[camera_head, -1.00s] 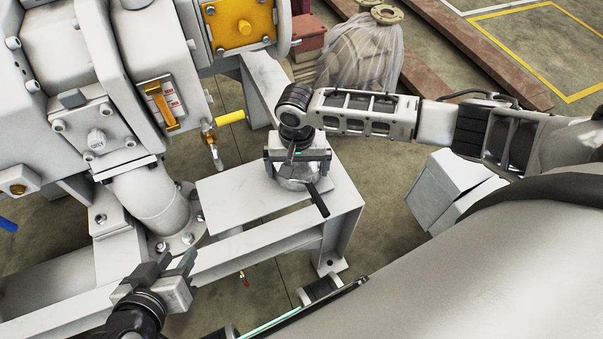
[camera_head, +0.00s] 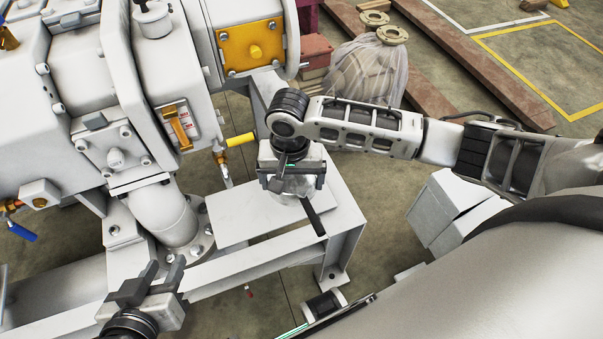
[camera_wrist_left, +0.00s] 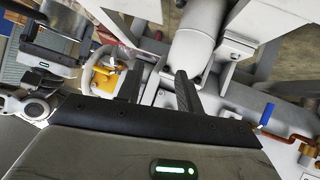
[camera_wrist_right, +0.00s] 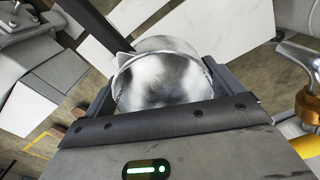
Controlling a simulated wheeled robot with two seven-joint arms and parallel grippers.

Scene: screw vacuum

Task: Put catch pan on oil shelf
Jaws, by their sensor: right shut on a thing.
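The catch pan (camera_head: 299,187) is a round, shiny metal pan with a dark straight handle (camera_head: 313,218). My right gripper (camera_head: 291,182) is shut on it and hides much of it in the head view. The pan is over the white oil shelf (camera_head: 240,218), near its back right part; I cannot tell whether it touches the plate. In the right wrist view, the pan (camera_wrist_right: 162,82) sits between the fingers with its hollow facing the camera. My left gripper (camera_head: 162,272) is open and empty at the lower left, in front of the white frame; its fingers (camera_wrist_left: 158,90) also show apart in the left wrist view.
The white pump with its pipe (camera_head: 160,215) stands left of the shelf. A valve with a yellow handle (camera_head: 241,140) juts out close behind the shelf. A wrapped load (camera_head: 365,75) and rusty beams (camera_head: 470,60) lie on the floor behind. The shelf's left part is bare.

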